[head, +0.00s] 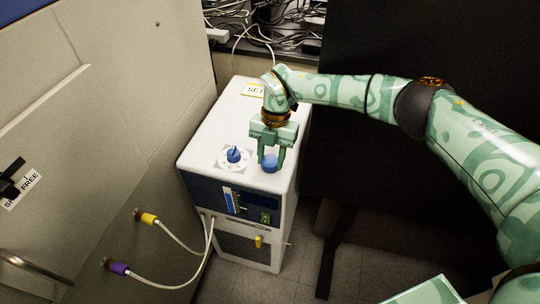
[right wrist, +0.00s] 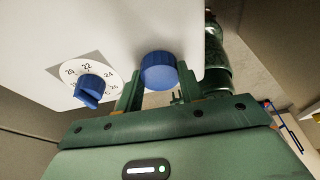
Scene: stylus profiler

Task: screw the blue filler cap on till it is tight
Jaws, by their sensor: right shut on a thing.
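The blue filler cap (head: 270,163) sits on the white top of the chiller unit (head: 200,150), near its front right corner. My right gripper (head: 269,160) reaches down over it from above, with one finger on each side. In the right wrist view the cap (right wrist: 159,71) shows as a ribbed blue disc between the two fingertips (right wrist: 158,88), and the gripper is shut on it. The underside of the cap and its thread are hidden. My left gripper is not in view.
A blue dial knob (head: 234,154) on a numbered plate stands just left of the cap. Hoses with a yellow connector (head: 148,218) and a purple connector (head: 119,268) run to the left panel. A dark panel (head: 375,170) stands on the right.

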